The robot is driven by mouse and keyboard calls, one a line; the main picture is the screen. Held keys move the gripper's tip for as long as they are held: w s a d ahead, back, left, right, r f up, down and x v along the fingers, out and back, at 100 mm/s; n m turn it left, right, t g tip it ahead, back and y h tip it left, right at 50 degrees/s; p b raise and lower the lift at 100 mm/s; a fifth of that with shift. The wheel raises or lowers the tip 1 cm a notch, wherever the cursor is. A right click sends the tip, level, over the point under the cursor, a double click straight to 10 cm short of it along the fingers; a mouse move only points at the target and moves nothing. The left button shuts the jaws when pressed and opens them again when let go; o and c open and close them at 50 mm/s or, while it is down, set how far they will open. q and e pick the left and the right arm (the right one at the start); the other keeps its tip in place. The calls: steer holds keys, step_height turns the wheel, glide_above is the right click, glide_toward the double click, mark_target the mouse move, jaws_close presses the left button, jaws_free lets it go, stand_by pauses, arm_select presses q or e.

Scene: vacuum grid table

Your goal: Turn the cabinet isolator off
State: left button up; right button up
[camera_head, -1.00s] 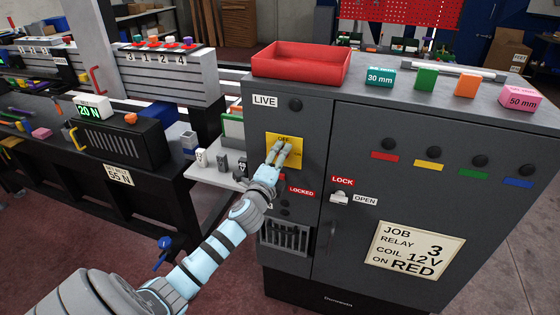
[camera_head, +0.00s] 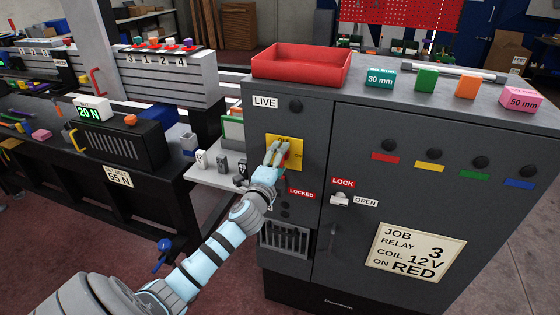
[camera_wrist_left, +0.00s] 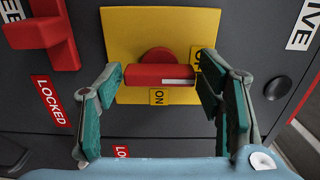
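The cabinet isolator is a yellow plate (camera_head: 293,143) on the front of the grey cabinet, with a red bar handle (camera_wrist_left: 160,75) that shows clearly in the left wrist view. The white mark on the bar is at the end by the partly hidden OFF label (camera_wrist_left: 195,54). The ON label (camera_wrist_left: 158,97) lies beside the bar. My left gripper (camera_head: 277,150) is at the plate. In the left wrist view its teal fingers (camera_wrist_left: 160,70) sit at the two ends of the bar and seem to touch both. My right gripper is out of view.
A red lever (camera_wrist_left: 48,38) and a LOCKED label (camera_head: 301,194) are close to the isolator. A LOCK/OPEN switch (camera_head: 340,198) is on the cabinet door. A red tray (camera_head: 300,64) and several coloured blocks stand on top. A small white shelf (camera_head: 213,177) juts out at left.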

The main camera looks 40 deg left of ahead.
arm_select(q)
steer(key=shift+o, duration=0.3)
steer(key=v, duration=1.2)
